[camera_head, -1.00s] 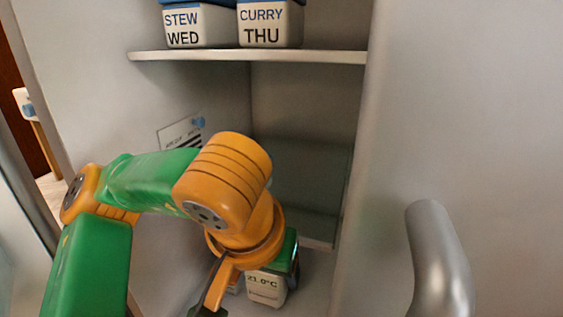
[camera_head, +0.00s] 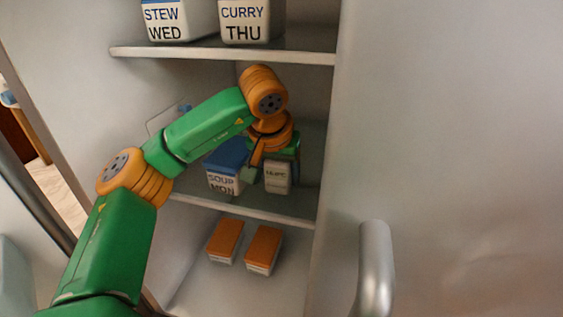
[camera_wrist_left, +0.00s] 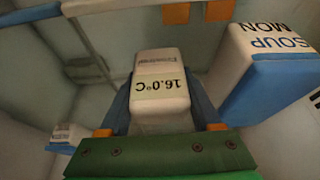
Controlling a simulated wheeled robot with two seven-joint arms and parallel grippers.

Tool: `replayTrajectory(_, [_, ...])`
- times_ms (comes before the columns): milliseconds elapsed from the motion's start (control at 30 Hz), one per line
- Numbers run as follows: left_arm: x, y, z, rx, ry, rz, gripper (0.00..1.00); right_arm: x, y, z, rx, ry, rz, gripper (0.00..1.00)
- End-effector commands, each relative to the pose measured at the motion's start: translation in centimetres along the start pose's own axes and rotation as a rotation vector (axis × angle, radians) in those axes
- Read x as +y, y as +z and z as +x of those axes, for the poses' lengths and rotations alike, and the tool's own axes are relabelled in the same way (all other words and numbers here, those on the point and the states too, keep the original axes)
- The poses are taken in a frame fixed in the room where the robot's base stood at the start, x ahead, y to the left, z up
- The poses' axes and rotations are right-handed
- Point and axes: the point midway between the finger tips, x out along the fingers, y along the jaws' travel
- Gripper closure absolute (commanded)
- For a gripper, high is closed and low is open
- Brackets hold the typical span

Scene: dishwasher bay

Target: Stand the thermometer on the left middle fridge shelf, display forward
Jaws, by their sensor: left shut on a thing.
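The thermometer (camera_head: 277,177) is a small white block with a dark-text display. My left gripper (camera_head: 266,170) is shut on it and holds it upright at the middle fridge shelf (camera_head: 250,212), display toward the head camera. In the left wrist view the thermometer (camera_wrist_left: 160,85) sits between the two fingers (camera_wrist_left: 162,104) and its display reads 16.0°C, upside down in that picture. I cannot tell whether its base touches the shelf. My right gripper is not in view.
A SOUP MON container (camera_head: 225,172) stands on the same shelf, close left of the thermometer. STEW WED (camera_head: 166,22) and CURRY THU (camera_head: 243,22) containers stand on the shelf above (camera_head: 220,52). Two orange-lidded boxes (camera_head: 226,240) (camera_head: 263,250) lie below. A door handle (camera_head: 375,270) is at right.

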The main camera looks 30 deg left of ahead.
Motion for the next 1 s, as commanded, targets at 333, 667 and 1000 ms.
replayTrajectory(333, [0.0, -1.1, 1.0, 0.002, 0.0, 0.001, 0.94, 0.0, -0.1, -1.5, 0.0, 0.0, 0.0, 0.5])
replayTrajectory(667, [0.0, -0.9, 1.4, 0.001, 0.0, 0.0, 0.05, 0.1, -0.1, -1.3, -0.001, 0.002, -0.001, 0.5])
replayTrajectory(1000, [0.0, -1.1, 0.8, 0.003, 0.001, 0.0, 0.05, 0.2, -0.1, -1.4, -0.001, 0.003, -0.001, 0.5])
